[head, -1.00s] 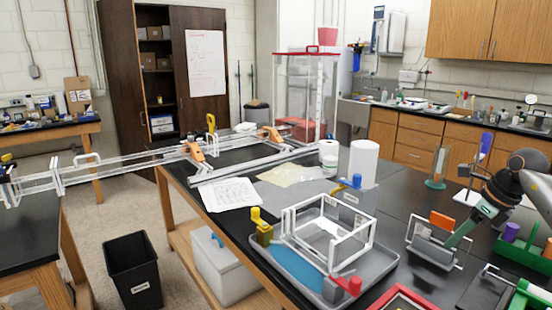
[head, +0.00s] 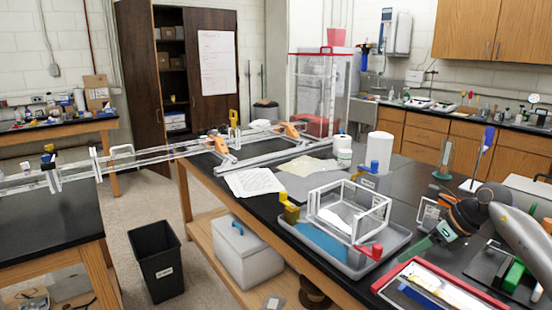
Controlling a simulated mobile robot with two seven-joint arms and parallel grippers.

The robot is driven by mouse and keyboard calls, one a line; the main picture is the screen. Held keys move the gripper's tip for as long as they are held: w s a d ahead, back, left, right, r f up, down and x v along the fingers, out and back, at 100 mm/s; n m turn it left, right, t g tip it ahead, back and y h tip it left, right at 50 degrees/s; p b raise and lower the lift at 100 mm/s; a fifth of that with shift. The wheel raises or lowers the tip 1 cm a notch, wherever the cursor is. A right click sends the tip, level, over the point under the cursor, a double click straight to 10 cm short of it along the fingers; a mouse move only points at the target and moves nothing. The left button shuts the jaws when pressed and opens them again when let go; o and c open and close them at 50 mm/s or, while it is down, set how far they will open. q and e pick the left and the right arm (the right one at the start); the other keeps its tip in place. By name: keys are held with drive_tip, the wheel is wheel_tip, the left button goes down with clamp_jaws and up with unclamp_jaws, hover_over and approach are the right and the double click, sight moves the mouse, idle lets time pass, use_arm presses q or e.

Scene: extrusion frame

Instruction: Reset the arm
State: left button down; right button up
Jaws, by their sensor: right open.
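My right arm comes in from the right edge, with its gripper (head: 412,254) pointing left and down. The green fingers are open and nothing shows between them. They appear at the right front corner of the grey tray (head: 290,233), near the red corner clamp (head: 368,252); I cannot tell whether they touch the tray. The white extrusion frame (head: 347,233) sits upright in the tray, with a yellow clamp (head: 290,213) at its left corner. My left gripper is not in view.
A red-edged tray (head: 400,274) lies close below the gripper. Long rails (head: 150,155) span to the left bench. A black bin (head: 157,262) stands on the floor. Papers (head: 253,182) lie on the table.

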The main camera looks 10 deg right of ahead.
drive_tip(key=s+a+f+m+t+y, duration=0.1)
drive_tip(key=a+f+m+t+y, duration=0.2)
drive_tip(key=a, duration=0.5)
drive_tip(key=s+a+f+m+t+y, duration=0.1)
drive_tip(key=a+f+m+y, duration=0.25)
drive_tip(key=a, duration=0.55)
drive_tip(key=s+a+f+m+t+y, duration=0.2)
drive_tip(key=a+m+y, duration=0.15)
drive_tip(key=a, duration=0.45)
drive_tip(key=s+d+f+m+g+h, duration=0.1)
drive_tip(key=s+f+m+h, duration=1.1)
drive_tip(key=s+f+m, duration=1.1)
drive_tip(key=s+m, duration=0.1)
drive_tip(key=m, duration=0.6)
drive_tip(key=shift+d+g+h, duration=0.25)
drive_tip(key=shift+g+h, duration=0.15)
